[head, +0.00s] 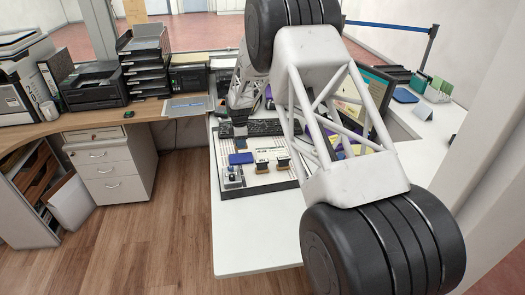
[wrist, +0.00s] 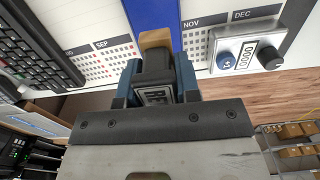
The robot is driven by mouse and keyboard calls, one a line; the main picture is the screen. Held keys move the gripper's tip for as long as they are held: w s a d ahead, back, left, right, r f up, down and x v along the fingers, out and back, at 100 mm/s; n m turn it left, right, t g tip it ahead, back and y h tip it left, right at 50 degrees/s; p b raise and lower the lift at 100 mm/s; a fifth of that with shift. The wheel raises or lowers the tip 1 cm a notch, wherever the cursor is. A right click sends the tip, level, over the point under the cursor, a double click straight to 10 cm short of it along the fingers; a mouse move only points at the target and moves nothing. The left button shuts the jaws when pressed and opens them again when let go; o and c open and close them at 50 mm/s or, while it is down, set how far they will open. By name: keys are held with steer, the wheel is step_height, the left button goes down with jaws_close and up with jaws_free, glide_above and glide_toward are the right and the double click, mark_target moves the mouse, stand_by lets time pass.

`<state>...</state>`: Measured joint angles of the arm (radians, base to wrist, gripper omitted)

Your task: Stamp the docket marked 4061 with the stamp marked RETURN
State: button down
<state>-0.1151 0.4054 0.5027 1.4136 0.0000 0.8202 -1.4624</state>
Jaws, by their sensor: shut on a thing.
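In the wrist view my gripper (wrist: 152,82) has its blue fingers shut on a dark stamp (wrist: 155,70) with a wooden base. Its label is partly hidden and reads "RE". A blue surface (wrist: 153,14), seemingly the ink pad, lies just beyond the base; I cannot tell whether they touch. In the head view my gripper (head: 240,128) is small and dark above the desk mat, near the blue pad (head: 241,158). Two more stamps (head: 262,167) (head: 283,162) stand to the right on the mat. I cannot make out any docket marked 4061.
A calendar mat (head: 258,182) lies under these things. A keyboard (head: 265,127) lies behind. The white desk (head: 255,235) is clear in front.

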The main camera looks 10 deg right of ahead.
glide_toward(266, 151)
steer(key=shift+m, duration=0.3)
steer(key=s, duration=0.2)
steer(key=s+a, duration=0.1)
steer(key=s, duration=0.1)
steer(key=shift+s, duration=0.25)
steer(key=shift+f, duration=0.25)
steer(key=shift+f, duration=2.5)
steer(key=shift+f, duration=0.4)
steer(key=shift+r, duration=3.05)
